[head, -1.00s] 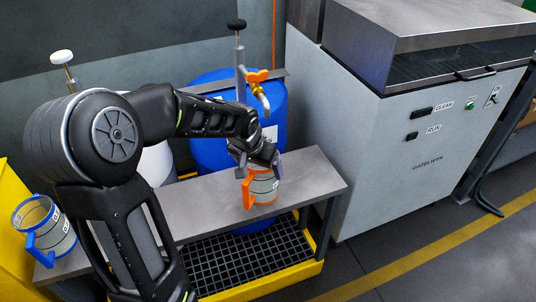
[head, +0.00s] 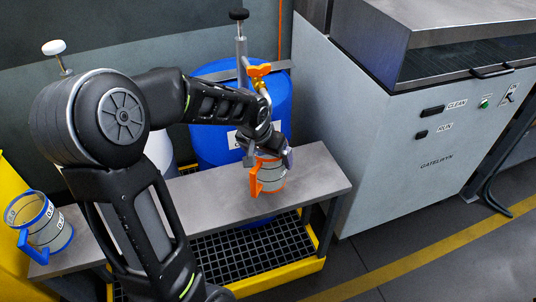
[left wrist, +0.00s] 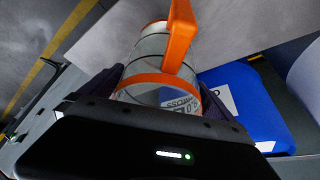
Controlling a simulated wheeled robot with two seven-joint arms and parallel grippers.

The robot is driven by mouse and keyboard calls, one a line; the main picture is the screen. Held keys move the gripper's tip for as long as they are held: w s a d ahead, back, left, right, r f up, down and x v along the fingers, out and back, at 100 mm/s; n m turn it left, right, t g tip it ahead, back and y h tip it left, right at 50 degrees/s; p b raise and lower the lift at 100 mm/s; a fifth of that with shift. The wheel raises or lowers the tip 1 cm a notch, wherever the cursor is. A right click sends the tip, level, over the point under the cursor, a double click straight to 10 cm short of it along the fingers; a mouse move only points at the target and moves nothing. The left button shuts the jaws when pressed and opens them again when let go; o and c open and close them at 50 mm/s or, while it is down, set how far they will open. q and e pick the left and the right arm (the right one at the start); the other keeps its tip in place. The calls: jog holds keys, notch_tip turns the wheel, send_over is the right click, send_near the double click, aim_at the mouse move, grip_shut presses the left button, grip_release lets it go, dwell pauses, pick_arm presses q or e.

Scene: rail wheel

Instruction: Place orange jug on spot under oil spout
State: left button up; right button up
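The orange jug (head: 270,176), a clear vessel with orange rims and handle, is upright over the back-middle part of the grey bench (head: 215,195). I cannot tell whether its base touches the bench. My left gripper (head: 267,156) is around the jug's upper part; the left wrist view shows the jug (left wrist: 150,60) between the two dark fingers, which appear shut on it. The oil spout (head: 264,92) with its orange valve (head: 259,70) hangs above the gripper, in front of the blue barrel (head: 212,145). The marked spot is not visible. My right gripper is not in view.
A blue-rimmed jug (head: 40,222) stands at the bench's left end. A second spout has a white knob (head: 54,47). A black grate with yellow edge (head: 255,250) lies below the bench. A grey machine (head: 400,170) stands to the right. The bench's right end is clear.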

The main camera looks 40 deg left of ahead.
pick_arm(q)
jog(key=p+v, duration=0.1)
jog(key=v, duration=1)
jog(key=shift+r+p, duration=0.35)
jog(key=shift+r, duration=0.1)
jog(key=shift+s+r, duration=0.1)
jog(key=shift+r, duration=0.1)
